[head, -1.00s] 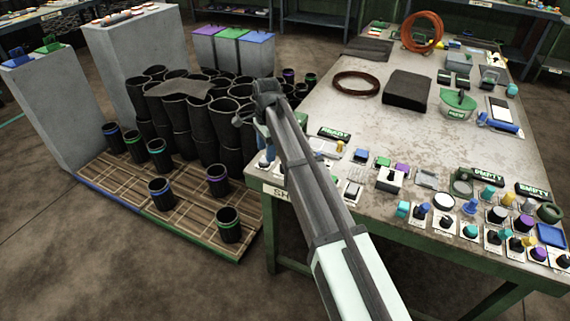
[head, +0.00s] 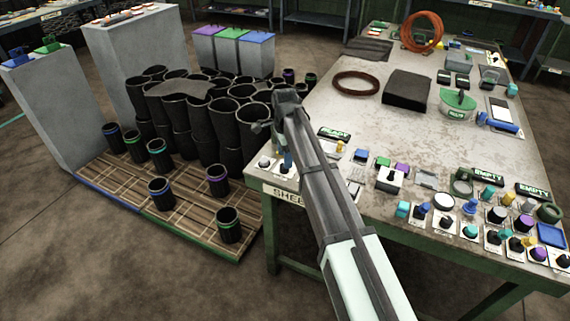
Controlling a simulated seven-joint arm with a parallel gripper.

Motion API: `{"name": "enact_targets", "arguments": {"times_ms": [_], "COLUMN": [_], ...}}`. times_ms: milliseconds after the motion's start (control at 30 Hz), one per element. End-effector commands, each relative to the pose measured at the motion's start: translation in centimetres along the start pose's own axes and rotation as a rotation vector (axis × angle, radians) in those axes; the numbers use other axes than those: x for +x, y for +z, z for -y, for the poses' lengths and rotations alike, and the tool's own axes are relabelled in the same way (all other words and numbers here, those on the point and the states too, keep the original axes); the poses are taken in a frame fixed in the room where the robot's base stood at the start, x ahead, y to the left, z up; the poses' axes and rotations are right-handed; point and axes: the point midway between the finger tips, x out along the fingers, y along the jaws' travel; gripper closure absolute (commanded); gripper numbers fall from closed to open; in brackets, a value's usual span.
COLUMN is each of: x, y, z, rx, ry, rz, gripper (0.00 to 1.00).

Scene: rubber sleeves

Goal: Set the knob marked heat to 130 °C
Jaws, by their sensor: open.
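Several knobs on white plates stand along the near edge of the worktable (head: 330,100). Others, such as a dark knob (head: 420,212), stand in rows at the right. The lettering and dials are too small to read, so I cannot tell which knob is marked heat. My gripper (head: 286,158) points down above the left corner knobs, partly hidden by my arm. It is open, with nothing seen between its fingers; contact with a knob cannot be told.
A white box with a dark knob (head: 390,178), a black block (head: 406,88) and a cable coil (head: 356,83) are on the table. Black sleeves (head: 190,110) crowd the slatted pallet (head: 190,215) at left. A "READY" sign (head: 333,135) lies near my arm.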

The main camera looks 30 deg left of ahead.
Motion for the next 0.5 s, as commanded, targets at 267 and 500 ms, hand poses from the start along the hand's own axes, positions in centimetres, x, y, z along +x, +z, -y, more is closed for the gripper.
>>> {"name": "enact_targets", "arguments": {"times_ms": [267,500], "x": [3.4,4.3], "y": [0.0,0.0], "z": [0.0,0.0], "rx": [0.000,0.000], "ry": [0.000,-0.001], "rz": [0.000,0.000], "gripper": [0.38,0.38]}}
